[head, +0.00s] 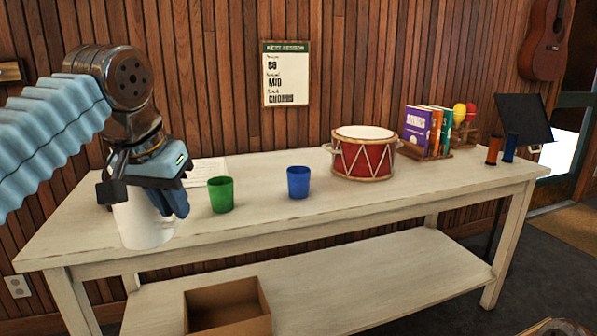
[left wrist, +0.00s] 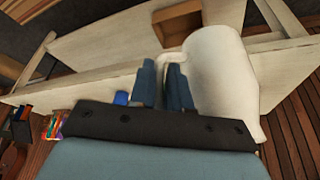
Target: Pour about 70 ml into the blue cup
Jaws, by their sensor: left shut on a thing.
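A white jug (head: 143,225) is at the left end of the table, near its front edge. My left gripper (head: 170,196) is shut on it from above and hides its top in the head view. The blue cup (head: 298,182) stands upright on the table to the right, apart from the gripper. It also shows small in the left wrist view (left wrist: 122,98). My right gripper is not in view.
A green cup (head: 221,194) stands between the jug and the blue cup. A red drum (head: 364,153), books (head: 428,132) and small bottles (head: 501,149) stand farther right. A paper sheet (head: 207,171) lies behind the green cup. The tabletop before the drum is clear.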

